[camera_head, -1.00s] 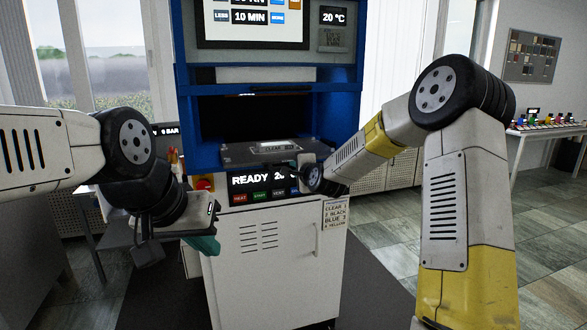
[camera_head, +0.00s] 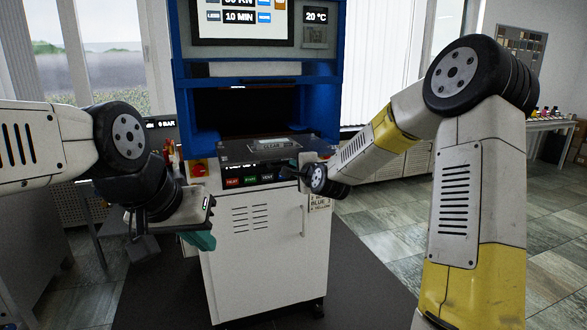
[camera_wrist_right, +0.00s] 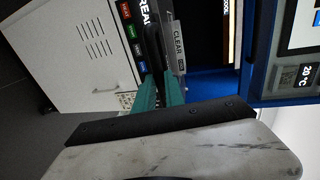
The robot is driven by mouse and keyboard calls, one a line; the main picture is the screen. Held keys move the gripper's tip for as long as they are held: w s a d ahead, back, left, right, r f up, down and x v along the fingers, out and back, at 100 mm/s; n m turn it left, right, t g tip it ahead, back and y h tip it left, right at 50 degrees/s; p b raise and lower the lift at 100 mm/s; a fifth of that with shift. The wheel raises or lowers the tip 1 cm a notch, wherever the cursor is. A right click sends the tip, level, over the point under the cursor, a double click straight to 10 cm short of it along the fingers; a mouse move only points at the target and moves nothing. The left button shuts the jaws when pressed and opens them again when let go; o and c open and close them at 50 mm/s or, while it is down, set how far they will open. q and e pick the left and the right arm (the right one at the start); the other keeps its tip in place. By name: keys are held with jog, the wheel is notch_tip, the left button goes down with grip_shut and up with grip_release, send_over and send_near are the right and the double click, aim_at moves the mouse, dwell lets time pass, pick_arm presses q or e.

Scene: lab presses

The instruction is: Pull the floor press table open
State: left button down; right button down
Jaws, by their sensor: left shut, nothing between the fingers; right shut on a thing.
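The floor press is a blue frame (camera_head: 182,95) on a white cabinet (camera_head: 265,240). Its dark table (camera_head: 235,156), with a plate labelled "CLEAR" on it, sticks out of the front opening and overhangs the control panel. My right gripper (camera_head: 292,172) is at the right of the table's front edge. In the right wrist view its teal fingers (camera_wrist_right: 160,88) are shut on a dark bar (camera_wrist_right: 153,42) at the table's front, which I take as its handle. My left gripper (camera_head: 203,240) is shut and empty, left of the cabinet and apart from the table.
A red knob (camera_head: 198,169) sits left of the control panel with lit buttons (camera_head: 250,181). A bench with small coloured items (camera_head: 548,114) stands at the far right. The dark floor mat (camera_head: 345,275) in front of the press is clear.

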jog(key=shift+s+f, duration=0.2)
jog(key=c, duration=1.8)
grip_release()
jog(key=shift+o, duration=0.5)
jog(key=shift+d+r, duration=0.1)
jog(key=shift+s, duration=0.1)
jog(key=v, duration=0.7)
jog(key=shift+s, duration=0.35)
jog(key=shift+d, duration=0.15)
